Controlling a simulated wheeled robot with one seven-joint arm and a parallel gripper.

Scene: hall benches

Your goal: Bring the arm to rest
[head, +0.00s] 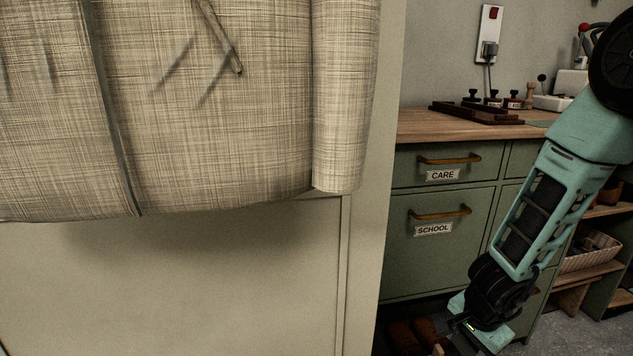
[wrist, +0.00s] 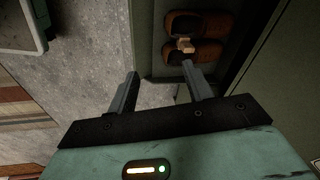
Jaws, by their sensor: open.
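My arm (head: 535,220) reaches down on the right of the head view, its links teal and black. My gripper (wrist: 159,76) shows in the wrist view with its two dark fingers apart and nothing seen between them. It points down toward the grey floor. In the head view the wrist end is low, in front of the green cabinet, and the fingertips are hard to make out.
Brown shoes (wrist: 203,24) with a small wooden piece (wrist: 184,45) lie beyond the fingertips. A green cabinet (head: 445,247) with drawers marked CARE and SCHOOL stands behind. A pale panel with hanging cloth (head: 220,110) fills the left. A shelf basket (head: 590,252) is right.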

